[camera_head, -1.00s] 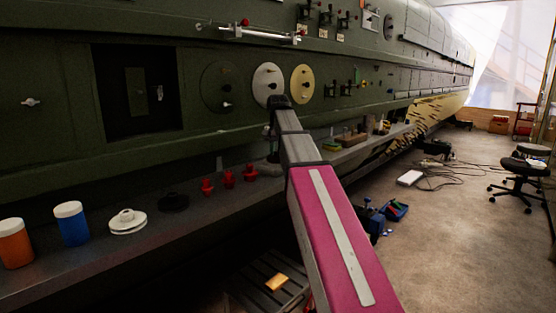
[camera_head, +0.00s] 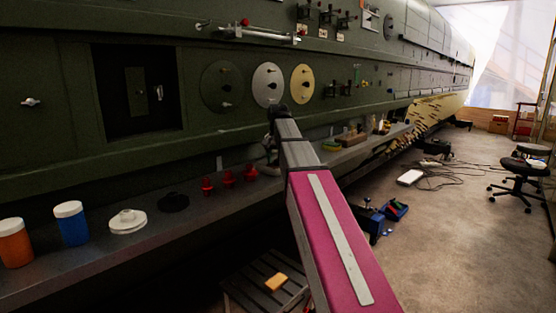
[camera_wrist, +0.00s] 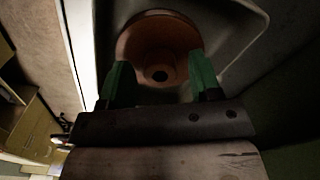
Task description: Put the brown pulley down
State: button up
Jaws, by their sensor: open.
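In the head view my gripper (camera_head: 271,150) is low over the ledge, partly behind my arm. The brown pulley cannot be made out there.
The ledge (camera_head: 100,258) runs below the green fuselage wall. On it stand an orange jar (camera_head: 15,243), a blue jar (camera_head: 71,224), a white pulley (camera_head: 128,221), a black pulley (camera_head: 174,202) and red pieces (camera_head: 228,177). A wooden block (camera_head: 352,139) lies farther right.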

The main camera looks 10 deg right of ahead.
notch_tip(320, 180, up, 12)
dwell(0.6)
dwell(0.4)
